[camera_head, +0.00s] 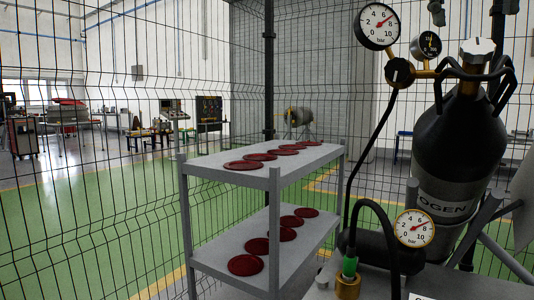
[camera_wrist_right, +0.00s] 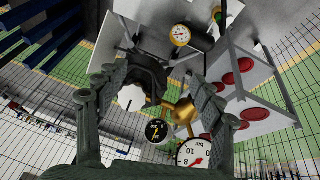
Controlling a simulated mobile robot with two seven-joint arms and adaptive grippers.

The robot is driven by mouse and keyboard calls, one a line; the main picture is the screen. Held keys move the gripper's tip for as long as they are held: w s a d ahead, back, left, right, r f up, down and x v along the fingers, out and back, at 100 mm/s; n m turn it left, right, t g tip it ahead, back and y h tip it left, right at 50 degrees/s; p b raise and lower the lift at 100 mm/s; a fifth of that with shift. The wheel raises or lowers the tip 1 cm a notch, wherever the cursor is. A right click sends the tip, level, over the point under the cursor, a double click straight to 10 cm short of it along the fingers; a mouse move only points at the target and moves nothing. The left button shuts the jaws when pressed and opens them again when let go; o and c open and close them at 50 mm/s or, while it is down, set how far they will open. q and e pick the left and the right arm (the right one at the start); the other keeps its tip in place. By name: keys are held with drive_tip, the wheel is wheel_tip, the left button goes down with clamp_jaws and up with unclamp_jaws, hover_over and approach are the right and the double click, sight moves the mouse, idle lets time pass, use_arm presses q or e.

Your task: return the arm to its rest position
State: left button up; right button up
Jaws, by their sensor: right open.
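My right gripper (camera_wrist_right: 158,78) is open and empty in the right wrist view, with one dark finger on each side. Between and beyond the fingers are the black gas cylinder (camera_wrist_right: 150,72), its white-topped valve knob (camera_wrist_right: 131,98) and the brass regulator (camera_wrist_right: 183,112). In the head view, two dark parts at the top edge appear to be the fingertips of this gripper (camera_head: 470,8), above the gas cylinder (camera_head: 458,140) and its valve knob (camera_head: 477,47). I see no contact with the cylinder. The rest of the right arm is out of the head view. My left gripper is not in view.
Pressure gauges (camera_head: 378,25) and a black hose (camera_head: 359,150) stand close beside the cylinder. A lower gauge (camera_head: 414,228) and a green-collared fitting (camera_head: 349,267) are in front. A grey shelf rack (camera_head: 205,168) holds several red discs. Wire mesh fencing encloses the area; green floor lies beyond.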

sight(477, 45)
drive_tip(key=w+d, duration=0.6)
drive_tip(key=w, duration=0.1)
drive_tip(key=shift+w+d, duration=0.25)
drive_tip(key=shift+d, duration=0.15)
drive_tip(key=shift+w+d+f, duration=0.25)
drive_tip(key=shift+f, duration=0.05)
drive_tip(key=shift+x, duration=2.1)
drive_tip(key=shift+d+f+n+h, duration=0.15)
drive_tip(key=shift+n+h, duration=0.15)
drive_tip(key=shift+n, duration=0.3)
drive_tip(key=shift+a+n+h, duration=0.2)
drive_tip(key=shift+n+h, duration=0.2)
drive_tip(key=shift+n, duration=0.6)
drive_tip(key=shift+n+h, duration=0.3)
drive_tip(key=shift+n, duration=0.3)
drive_tip(key=n+h, duration=0.2)
drive_tip(key=n, duration=0.3)
drive_tip(key=shift+d, duration=0.15)
